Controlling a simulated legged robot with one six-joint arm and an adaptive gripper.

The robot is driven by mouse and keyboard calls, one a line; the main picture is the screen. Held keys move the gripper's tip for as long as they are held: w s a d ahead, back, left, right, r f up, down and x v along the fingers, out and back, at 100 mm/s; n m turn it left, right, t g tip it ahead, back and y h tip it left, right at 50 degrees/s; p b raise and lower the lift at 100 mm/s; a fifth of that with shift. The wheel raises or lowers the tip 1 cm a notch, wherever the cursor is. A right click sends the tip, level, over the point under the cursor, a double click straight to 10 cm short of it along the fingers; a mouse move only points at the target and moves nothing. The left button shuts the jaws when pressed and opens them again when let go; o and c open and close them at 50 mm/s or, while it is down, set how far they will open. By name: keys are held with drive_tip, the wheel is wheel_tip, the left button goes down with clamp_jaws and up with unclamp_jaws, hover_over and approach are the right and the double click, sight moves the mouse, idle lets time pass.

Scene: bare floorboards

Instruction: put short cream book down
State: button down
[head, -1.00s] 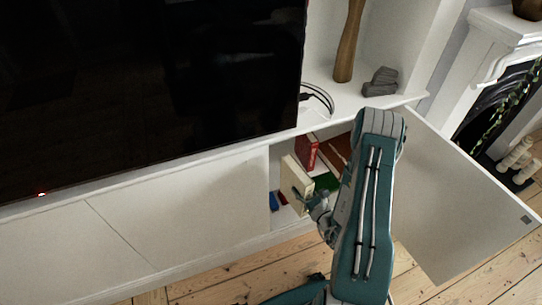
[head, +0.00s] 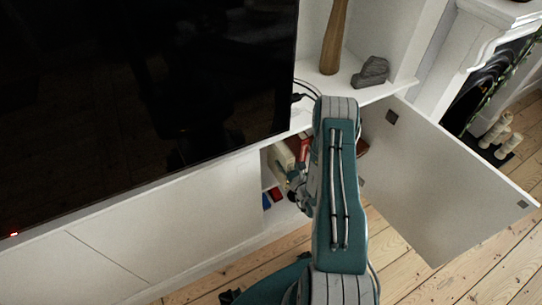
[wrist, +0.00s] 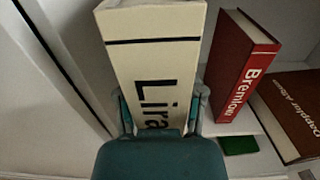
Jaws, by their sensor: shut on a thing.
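The cream book (wrist: 152,60), with black lettering that starts "Lira", stands upright between my fingers in the wrist view. My gripper (wrist: 160,108) is shut on it, one finger on each side. In the head view, the cream book (head: 283,157) is inside the open cabinet, near its left side, and my gripper (head: 293,181) is partly hidden by my arm. I cannot tell whether the book's lower edge touches the shelf.
A red book (wrist: 240,65) stands right of the cream book. Small blue (head: 266,200) and red (head: 276,194) things lie low in the cabinet. The open cabinet door (head: 440,180) is on the right.

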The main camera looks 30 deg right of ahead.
sight(271, 155)
drive_tip(key=w, duration=0.9)
drive_tip(key=f, duration=0.6)
drive_tip(key=shift+w+a, duration=0.1)
drive_tip(key=shift+w, duration=0.2)
drive_tip(key=shift+w+f, duration=0.2)
drive_tip(key=shift+f, duration=0.25)
drive_tip(key=shift+c, duration=1)
unclamp_jaws()
drive_tip(key=shift+f, duration=0.1)
